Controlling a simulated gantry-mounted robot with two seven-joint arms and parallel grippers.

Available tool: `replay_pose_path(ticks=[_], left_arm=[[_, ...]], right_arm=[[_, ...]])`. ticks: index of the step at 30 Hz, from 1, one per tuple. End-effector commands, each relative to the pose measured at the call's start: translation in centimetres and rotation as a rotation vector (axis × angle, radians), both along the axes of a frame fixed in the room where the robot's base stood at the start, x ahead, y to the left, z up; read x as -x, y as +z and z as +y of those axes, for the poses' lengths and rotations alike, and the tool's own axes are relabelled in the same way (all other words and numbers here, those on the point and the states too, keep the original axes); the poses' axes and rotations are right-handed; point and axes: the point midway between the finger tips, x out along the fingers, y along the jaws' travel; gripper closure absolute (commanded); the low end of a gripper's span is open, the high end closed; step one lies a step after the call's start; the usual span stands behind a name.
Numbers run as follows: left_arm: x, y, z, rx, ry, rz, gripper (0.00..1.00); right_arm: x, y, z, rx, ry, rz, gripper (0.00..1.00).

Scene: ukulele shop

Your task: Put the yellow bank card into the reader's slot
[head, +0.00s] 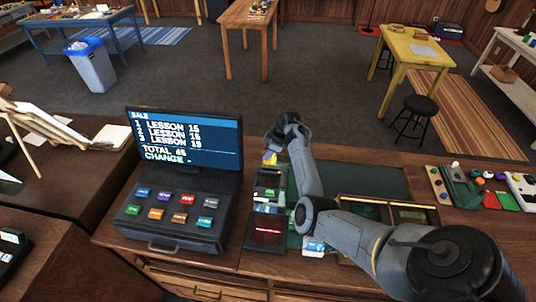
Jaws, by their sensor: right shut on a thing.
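My right arm reaches in from the lower right, and its gripper (273,146) is over the counter just right of the register screen. It is shut on the yellow bank card (270,158), of which only a small part shows below the fingers. A small dark device that looks like the card reader (268,181) stands just below the card in the picture. The slot is too small to make out, and I cannot tell whether the card touches the reader. My left gripper is not in view.
A cash register (178,205) with a lit screen stands to the left. A dark box with a red display (267,232) is nearer the front. A green mat (365,183) and a wooden tray (388,201) lie to the right, partly behind my arm. Colourful small items lie farther right.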

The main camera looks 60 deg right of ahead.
Motion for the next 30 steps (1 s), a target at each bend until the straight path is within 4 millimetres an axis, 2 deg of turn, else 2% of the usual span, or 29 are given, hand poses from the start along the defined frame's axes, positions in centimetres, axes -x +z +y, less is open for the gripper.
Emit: replay_pose_path(ticks=[1, 12, 30], left_arm=[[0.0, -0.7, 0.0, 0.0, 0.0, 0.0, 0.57], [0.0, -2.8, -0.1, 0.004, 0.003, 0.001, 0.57], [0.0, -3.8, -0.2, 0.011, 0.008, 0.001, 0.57]], right_arm=[[0.0, -0.6, 0.0, 0.0, 0.0, 0.0, 1.0], [0.0, -2.7, 0.0, 0.0, 0.001, 0.0, 1.0], [0.0, -5.7, 0.0, 0.001, 0.001, 0.001, 1.0]])
